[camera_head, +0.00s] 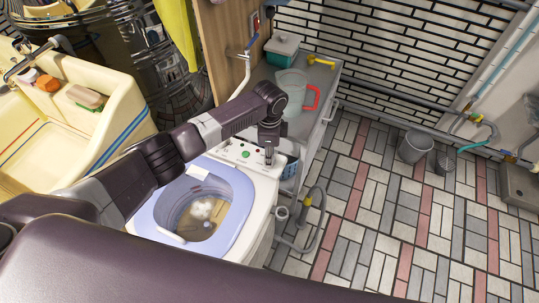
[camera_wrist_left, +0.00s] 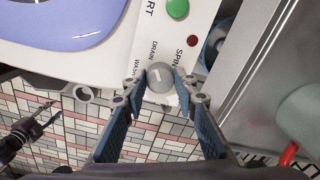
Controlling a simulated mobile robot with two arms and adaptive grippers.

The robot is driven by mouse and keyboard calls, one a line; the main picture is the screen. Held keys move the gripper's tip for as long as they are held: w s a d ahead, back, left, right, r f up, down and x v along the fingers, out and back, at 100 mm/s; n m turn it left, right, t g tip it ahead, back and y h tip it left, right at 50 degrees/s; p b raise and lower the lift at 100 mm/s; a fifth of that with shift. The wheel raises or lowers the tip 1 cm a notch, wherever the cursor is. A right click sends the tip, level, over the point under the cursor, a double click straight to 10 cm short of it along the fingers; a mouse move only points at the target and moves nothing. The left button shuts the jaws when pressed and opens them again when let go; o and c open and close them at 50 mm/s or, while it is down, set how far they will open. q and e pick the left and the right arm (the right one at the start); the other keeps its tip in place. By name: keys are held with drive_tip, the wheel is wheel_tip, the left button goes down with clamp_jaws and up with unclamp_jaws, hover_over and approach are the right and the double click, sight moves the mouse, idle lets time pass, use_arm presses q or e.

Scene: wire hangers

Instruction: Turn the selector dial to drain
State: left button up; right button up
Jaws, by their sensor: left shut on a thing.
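The grey round selector dial (camera_wrist_left: 160,77) sits on the white control panel (camera_wrist_left: 190,14) of the washing machine (camera_head: 199,196). WASH, DRAIN and SPIN are printed around it. A short white mark shows on the dial's face; I cannot tell exactly which label it lines up with. My left gripper (camera_wrist_left: 158,82) is shut on the dial, one fingertip on each side. In the head view my left gripper (camera_head: 269,157) reaches down to the panel and hides the dial. My right gripper (camera_wrist_left: 48,114) shows at the left of the wrist view, with its fingers apart and empty.
A green button (camera_wrist_left: 177,8) and a red light (camera_wrist_left: 192,41) are on the panel near the dial. A grey counter with a clear jug (camera_head: 291,92) stands behind the machine. A cream sink (camera_head: 97,128) is at left. Tiled floor at right is mostly clear, with a bucket (camera_head: 414,146).

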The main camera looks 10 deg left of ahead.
idle(0.5)
use_arm(q)
drive_tip(key=o, duration=1.1)
drive_tip(key=shift+o, duration=0.2)
wheel_tip(320, 180, up, 12)
